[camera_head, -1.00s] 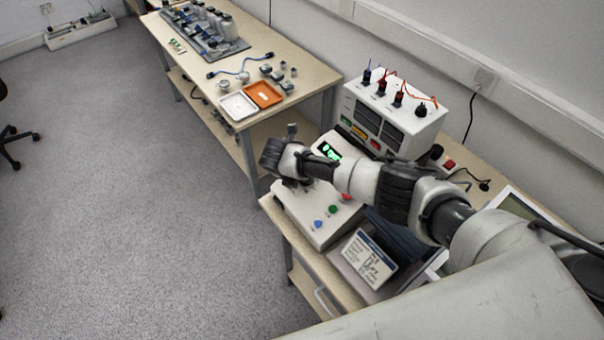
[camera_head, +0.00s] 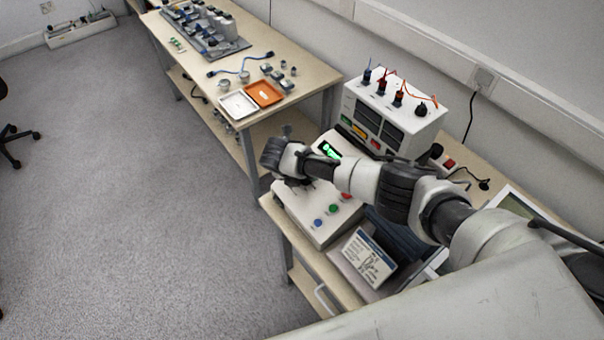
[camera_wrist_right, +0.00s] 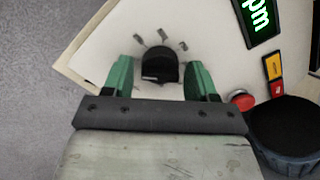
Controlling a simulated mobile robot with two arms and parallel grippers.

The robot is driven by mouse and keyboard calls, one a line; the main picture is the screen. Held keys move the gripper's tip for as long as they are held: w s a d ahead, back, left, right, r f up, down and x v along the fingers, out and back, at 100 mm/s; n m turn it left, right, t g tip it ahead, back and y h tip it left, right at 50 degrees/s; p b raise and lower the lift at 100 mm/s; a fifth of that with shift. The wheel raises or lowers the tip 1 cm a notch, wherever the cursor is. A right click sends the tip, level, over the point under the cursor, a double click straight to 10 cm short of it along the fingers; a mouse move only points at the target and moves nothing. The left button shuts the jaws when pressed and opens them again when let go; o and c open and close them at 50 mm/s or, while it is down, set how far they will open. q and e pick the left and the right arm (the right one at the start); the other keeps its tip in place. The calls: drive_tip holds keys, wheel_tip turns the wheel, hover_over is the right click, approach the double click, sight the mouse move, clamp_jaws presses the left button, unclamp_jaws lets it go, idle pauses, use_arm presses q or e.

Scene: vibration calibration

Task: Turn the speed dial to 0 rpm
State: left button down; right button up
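The speed dial (camera_wrist_right: 160,65) is a black knob on the white top panel of a control box, with short grey marks around its far side. My right gripper (camera_wrist_right: 164,72) has its two green fingers apart, one on each side of the dial, with a gap to it on both sides. In the head view my right arm reaches over the control box (camera_head: 310,215) and hides the dial and the fingertips. A display (camera_head: 329,150) glows green; in the wrist view the display (camera_wrist_right: 258,14) shows only "pm", its number cut off. My left gripper is not in view.
A red button (camera_wrist_right: 242,100) and a yellow label (camera_wrist_right: 273,66) sit right of the fingers. Green and blue buttons (camera_head: 318,222) are near the box's front. A white unit with cables (camera_head: 393,120) stands behind.

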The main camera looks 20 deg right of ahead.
drive_tip(key=shift+o, duration=0.6)
drive_tip(key=b+v, duration=0.1)
drive_tip(key=v, duration=0.9)
drive_tip(key=shift+a+r, duration=0.2)
drive_tip(key=shift+r, duration=0.1)
drive_tip(key=shift+s+a, duration=0.1)
drive_tip(key=shift+s, duration=0.1)
